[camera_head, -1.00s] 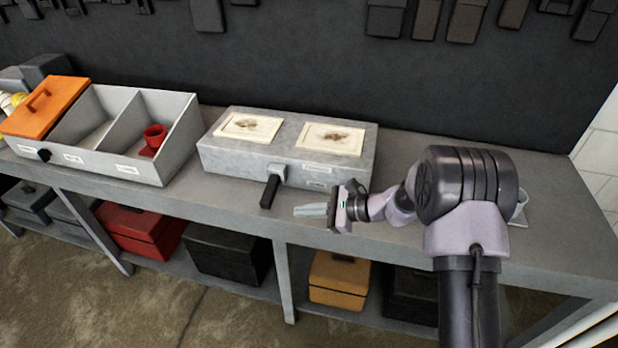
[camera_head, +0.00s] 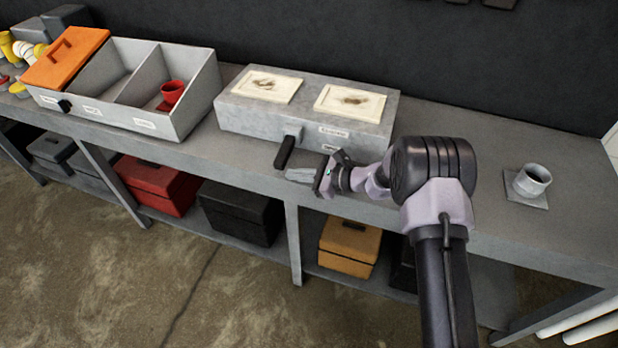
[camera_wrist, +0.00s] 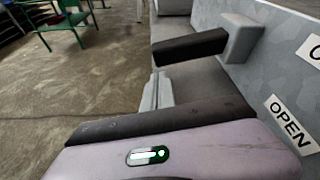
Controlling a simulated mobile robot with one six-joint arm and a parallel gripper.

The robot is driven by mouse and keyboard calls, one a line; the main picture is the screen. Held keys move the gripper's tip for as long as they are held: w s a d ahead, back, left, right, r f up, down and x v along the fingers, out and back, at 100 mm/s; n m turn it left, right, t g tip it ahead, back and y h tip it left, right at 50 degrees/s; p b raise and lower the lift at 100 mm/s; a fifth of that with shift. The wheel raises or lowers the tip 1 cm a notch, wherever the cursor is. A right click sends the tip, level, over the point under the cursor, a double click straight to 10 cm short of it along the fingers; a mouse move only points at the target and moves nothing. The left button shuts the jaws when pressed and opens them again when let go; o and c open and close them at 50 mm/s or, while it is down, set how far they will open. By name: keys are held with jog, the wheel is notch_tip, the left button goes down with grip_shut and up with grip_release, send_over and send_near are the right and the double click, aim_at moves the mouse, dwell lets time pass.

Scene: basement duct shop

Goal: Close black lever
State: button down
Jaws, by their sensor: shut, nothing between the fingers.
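The black lever (camera_head: 285,151) sticks out from the front of a grey metal box (camera_head: 255,119) on the bench, on a light grey mount. In the wrist view the black lever (camera_wrist: 190,46) lies just beyond my fingertips, and an "OPEN" label is on the box face to its right. My gripper (camera_head: 292,175) is shut and empty. Its fingers point left, just below and in front of the lever's end in the head view. In the wrist view the fingers (camera_wrist: 155,92) look close to the lever; I cannot tell whether they touch it.
A grey pipe fitting (camera_head: 532,181) sits at the right. Toolboxes fill the lower shelf. The bench (camera_head: 470,160) between box and fitting is clear.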

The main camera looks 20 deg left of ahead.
jog(key=shift+x, duration=0.9)
jog(key=shift+r, duration=0.15)
